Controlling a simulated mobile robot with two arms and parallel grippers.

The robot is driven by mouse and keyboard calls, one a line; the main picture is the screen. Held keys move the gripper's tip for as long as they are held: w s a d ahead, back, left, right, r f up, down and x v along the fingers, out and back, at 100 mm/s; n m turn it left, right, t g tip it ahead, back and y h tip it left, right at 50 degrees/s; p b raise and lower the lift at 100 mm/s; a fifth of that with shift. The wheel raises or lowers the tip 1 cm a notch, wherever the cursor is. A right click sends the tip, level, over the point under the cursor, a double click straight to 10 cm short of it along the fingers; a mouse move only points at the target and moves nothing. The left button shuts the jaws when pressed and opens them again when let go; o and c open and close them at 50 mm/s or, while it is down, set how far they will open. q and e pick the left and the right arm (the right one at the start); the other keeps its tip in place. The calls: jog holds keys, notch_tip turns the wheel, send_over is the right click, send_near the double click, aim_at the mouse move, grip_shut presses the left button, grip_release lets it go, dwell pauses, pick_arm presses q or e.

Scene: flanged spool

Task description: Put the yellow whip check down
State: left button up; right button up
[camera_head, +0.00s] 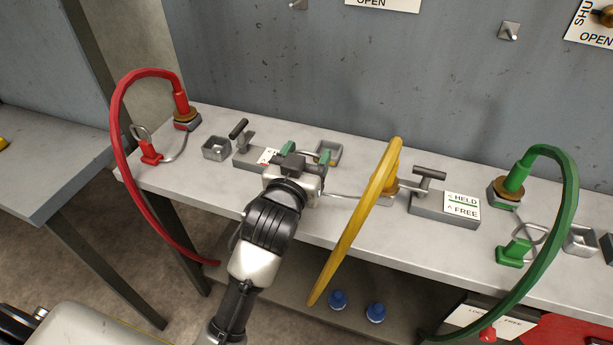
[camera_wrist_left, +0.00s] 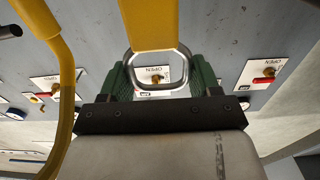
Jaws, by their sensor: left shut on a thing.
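My left gripper (camera_head: 306,153) is over the middle of the bench, its green fingertips shut on the metal loop of the yellow whip check (camera_wrist_left: 150,24). The wrist view shows the loop between the fingertips (camera_wrist_left: 160,78), joined to a yellow body at the top. In the head view the gripper hides most of the body; a thin grey cable runs right from it to the foot of the yellow hose (camera_head: 362,222). A square metal cup (camera_head: 330,150) stands just behind the fingers. I cannot tell if the whip check touches anything. My right gripper is not in view.
The red hose (camera_head: 117,110) with a red whip check (camera_head: 151,154) is at left, the green hose (camera_head: 570,200) with a green whip check (camera_head: 514,253) at right. A T-handled block marked HELD/FREE (camera_head: 445,207) stands right of the yellow hose.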

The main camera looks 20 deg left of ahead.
pick_arm(q)
notch_tip(320, 180, down, 4)
jog(key=shift+r+b, duration=0.2)
jog(key=shift+b, duration=0.1)
jog(key=shift+f, duration=0.1)
jog(key=shift+f, duration=0.15)
jog(key=o, duration=1.2)
jog(key=shift+c, duration=0.2)
